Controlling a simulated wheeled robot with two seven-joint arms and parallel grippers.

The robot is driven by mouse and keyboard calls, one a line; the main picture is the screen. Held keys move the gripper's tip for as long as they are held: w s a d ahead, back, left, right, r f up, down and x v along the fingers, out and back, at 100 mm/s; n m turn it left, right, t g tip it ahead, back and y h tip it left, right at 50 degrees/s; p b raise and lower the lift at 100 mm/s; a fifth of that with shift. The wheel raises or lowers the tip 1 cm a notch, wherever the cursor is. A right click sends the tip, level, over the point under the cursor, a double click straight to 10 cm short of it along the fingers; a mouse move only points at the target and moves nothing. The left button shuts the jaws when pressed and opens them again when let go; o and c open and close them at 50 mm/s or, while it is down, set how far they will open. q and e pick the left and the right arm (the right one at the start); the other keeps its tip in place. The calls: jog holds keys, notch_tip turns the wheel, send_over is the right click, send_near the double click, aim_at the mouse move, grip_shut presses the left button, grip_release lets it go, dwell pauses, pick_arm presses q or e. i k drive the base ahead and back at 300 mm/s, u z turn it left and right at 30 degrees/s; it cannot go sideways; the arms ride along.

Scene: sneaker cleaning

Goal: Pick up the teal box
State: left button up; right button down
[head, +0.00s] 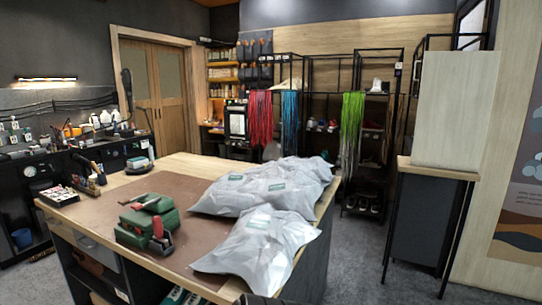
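No single thing is plainly a teal box. A dark green box-like object (140,226) with red parts beside it sits on the brown mat near the front left of the table. A dark teal-green item with white lettering (178,297) shows at the bottom edge, in the shelf under the tabletop, mostly cut off. A small dark item with a bluish-green top (139,163) stands at the table's far left edge. Which one is the teal box I cannot tell. Neither of my grippers is in view.
The wooden table (183,163) carries a brown mat (150,191). Several grey plastic bags (252,242) cover its right side. A tray of small items (62,195) and a dark holder (90,181) stand at the left. A tall cabinet (432,220) stands right; grey floor lies between.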

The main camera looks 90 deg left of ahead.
aim_at(136, 164)
jog(key=u, duration=4.85)
jog(key=i, duration=5.5)
jog(key=z, duration=0.4)
